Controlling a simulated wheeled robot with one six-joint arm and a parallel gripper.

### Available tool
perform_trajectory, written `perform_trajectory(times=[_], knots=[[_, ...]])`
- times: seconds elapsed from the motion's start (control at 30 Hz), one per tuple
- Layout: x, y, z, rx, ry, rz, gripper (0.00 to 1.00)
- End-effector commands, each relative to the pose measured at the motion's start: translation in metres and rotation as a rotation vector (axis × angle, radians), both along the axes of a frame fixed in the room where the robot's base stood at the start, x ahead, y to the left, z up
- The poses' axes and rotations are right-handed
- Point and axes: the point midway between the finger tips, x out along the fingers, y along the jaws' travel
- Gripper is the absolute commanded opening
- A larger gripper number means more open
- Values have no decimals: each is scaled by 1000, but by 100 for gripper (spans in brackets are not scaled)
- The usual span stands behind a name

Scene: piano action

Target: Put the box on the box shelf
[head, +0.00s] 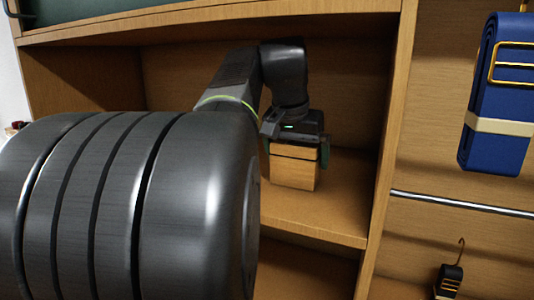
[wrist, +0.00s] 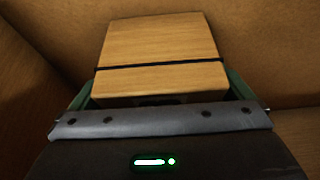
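The box (head: 293,170) is a small light-wood block with a dark line near its top. It is inside a wooden shelf compartment, at or just above the shelf board (head: 318,212); I cannot tell whether it touches. My gripper (head: 296,150) points down over the box, with a green finger at its side. In the wrist view the box (wrist: 160,55) lies between the two green fingers of my gripper (wrist: 160,97), which appear closed against its sides. The lower parts of the fingers are hidden there.
The compartment has a wooden right upright (head: 392,130) and an upper board (head: 210,18) above my arm. Bare shelf shows in front of and right of the box. A blue folded item (head: 497,95) and a metal rail (head: 460,203) are beyond the upright.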

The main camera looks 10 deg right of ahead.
Motion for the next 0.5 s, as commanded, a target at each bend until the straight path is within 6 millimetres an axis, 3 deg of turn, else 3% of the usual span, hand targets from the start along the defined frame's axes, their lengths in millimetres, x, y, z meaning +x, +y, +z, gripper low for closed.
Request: perform_trajectory(times=[0.37, 0.5], knots=[[-2, 2, 8, 0, -2, 0, 100], [-18, 14, 11, -1, -4, 4, 100]])
